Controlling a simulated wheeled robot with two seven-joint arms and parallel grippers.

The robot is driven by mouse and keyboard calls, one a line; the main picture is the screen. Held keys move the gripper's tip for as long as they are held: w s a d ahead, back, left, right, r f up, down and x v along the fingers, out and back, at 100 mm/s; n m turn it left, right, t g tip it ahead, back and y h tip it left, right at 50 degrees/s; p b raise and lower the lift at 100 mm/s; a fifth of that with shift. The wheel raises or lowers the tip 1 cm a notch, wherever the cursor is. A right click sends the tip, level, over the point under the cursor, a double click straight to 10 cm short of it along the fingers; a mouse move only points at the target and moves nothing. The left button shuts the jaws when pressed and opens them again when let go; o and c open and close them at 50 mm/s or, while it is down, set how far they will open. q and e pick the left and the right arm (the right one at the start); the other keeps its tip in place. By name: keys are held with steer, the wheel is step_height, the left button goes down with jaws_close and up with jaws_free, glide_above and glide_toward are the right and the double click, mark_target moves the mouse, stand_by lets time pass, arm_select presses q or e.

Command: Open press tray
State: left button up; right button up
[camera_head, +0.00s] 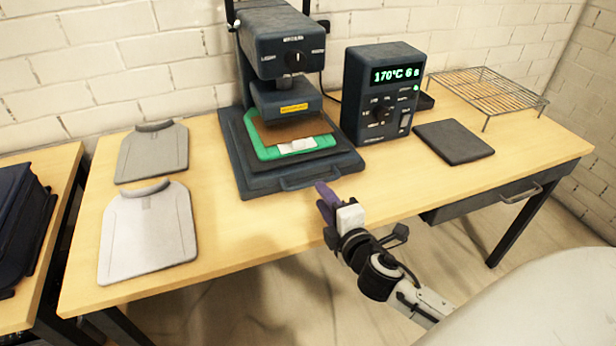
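The dark blue heat press (284,48) stands at the back of the wooden table, its upper part above the tray. Its press tray (236,143) lies under it, with a bar handle (309,178) along the front edge. On the tray are a green garment (263,151), a brown sheet (290,131) and a small white patch (297,146). My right gripper (327,196), with purple fingers, is near the right end of the handle. Whether it touches the handle, and whether its fingers are apart, I cannot tell. My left gripper is out of view.
A control box (381,93) showing 170°C stands right of the press. A dark pad (453,142) and a wire rack (488,90) lie further right. Two folded grey shirts (148,228) lie on the left. The table (235,232) is clear in front of the press.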

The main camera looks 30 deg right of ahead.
mark_target(312, 182)
steer(key=x, duration=0.7)
steer(key=shift+w+f, duration=0.15)
steer(key=shift+w, duration=0.2)
steer(key=shift+c, duration=0.4)
jaws_close()
